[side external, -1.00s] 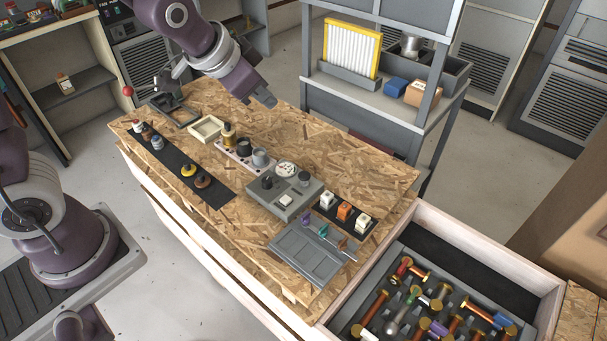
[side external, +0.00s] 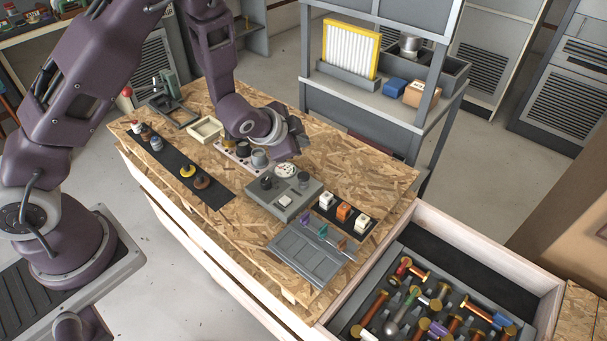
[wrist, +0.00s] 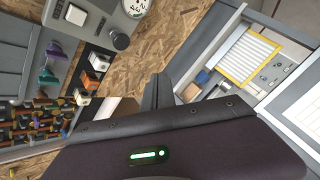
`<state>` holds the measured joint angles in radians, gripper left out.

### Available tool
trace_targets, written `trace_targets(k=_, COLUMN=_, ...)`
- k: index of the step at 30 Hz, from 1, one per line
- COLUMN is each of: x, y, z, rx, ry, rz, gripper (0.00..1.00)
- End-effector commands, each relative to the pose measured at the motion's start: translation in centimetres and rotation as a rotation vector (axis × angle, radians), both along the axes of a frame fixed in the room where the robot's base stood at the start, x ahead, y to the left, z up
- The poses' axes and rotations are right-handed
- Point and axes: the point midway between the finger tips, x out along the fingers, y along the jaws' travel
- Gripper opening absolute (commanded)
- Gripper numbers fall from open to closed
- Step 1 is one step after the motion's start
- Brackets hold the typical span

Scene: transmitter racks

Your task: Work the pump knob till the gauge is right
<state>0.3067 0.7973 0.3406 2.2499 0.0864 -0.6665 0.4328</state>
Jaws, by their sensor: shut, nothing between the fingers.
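A grey pump box (side external: 262,200) sits on the wooden bench top, with a round white gauge (side external: 286,171) at its back edge. A dark knob (side external: 266,183) stands left of the gauge and a grey knob (side external: 304,178) right of it. A pale square button (side external: 285,201) is at the front. In the wrist view the gauge (wrist: 135,6) is cut by the top edge, with the right knob (wrist: 120,41) beside it. Its reading is too small to tell. My gripper (side external: 299,138) is shut and empty, above and behind the box, apart from the knobs.
White and orange blocks (side external: 344,211) stand right of the box. A grey panel with coloured levers (side external: 310,255) lies in front. Cylinders in a pale holder (side external: 243,167) stand left, partly under my arm. An open drawer (side external: 545,275) holds several spools. Shelving (side external: 375,100) stands behind.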

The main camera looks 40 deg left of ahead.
Motion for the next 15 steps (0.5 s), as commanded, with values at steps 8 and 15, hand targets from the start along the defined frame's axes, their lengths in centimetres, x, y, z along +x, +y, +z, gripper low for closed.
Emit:
trace_targets(k=8, x=-0.1, y=0.0, z=-4.2, rx=0.001, ry=0.004, rz=0.000, gripper=0.00)
trace_targets(k=15, x=0.0, y=0.0, z=-7.0, rx=-0.001, ry=0.003, rz=0.001, gripper=0.00)
